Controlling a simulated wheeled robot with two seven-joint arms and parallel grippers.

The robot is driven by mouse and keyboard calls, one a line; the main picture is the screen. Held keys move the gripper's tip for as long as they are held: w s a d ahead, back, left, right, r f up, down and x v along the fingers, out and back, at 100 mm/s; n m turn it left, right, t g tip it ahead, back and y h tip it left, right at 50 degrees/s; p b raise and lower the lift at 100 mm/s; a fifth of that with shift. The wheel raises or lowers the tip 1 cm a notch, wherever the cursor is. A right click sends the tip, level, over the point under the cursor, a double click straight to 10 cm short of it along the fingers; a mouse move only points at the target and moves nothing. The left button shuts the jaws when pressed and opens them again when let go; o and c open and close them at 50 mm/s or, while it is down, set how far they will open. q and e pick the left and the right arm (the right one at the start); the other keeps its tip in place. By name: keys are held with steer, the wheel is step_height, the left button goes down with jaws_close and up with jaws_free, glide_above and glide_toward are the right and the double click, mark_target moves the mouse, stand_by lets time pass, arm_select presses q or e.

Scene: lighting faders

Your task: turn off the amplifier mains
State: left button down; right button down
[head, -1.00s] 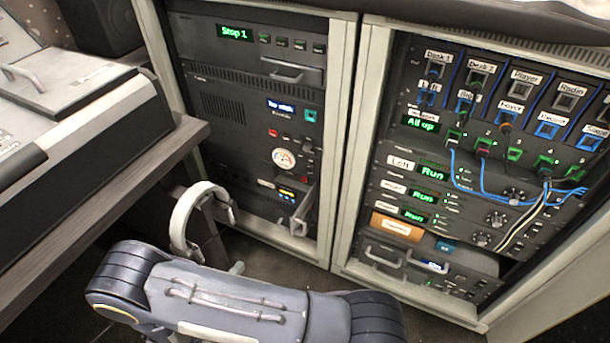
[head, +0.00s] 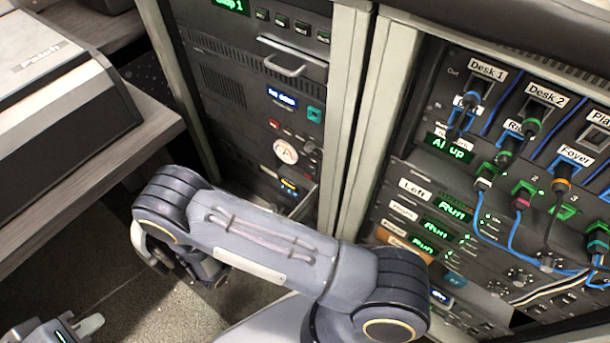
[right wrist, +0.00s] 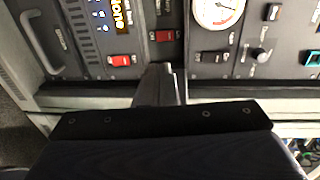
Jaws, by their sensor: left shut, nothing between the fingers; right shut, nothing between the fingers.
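In the left rack (head: 343,110), a dark panel carries a round white gauge (head: 285,151) and small red switches, partly behind my right arm. The right wrist view shows two red rocker switches, one (right wrist: 165,36) beside the gauge and one (right wrist: 121,60) further left. Their labels are too small to read, so I cannot tell which is the amplifier mains. My right gripper (right wrist: 160,75) is shut and empty, its tips in front of the panel just below these switches; touching cannot be told. My left gripper (head: 78,328) is shut and empty at the bottom left, away from the racks.
The right rack (head: 372,150) holds patch cables (head: 480,205) and units with green "Run" displays (head: 437,228). A drawer handle (head: 284,66) sticks out above the gauge panel. A desk (head: 150,135) with a grey console stands at the left. Some floor (head: 110,275) is clear.

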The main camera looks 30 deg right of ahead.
mark_target(306, 176)
steer(key=b+x, duration=0.4)
steer(key=x, duration=0.9)
steer(key=shift+w+d, duration=0.1)
steer(key=shift+d, duration=0.25)
steer(key=shift+w+d, duration=0.1)
steer(key=shift+d, duration=0.05)
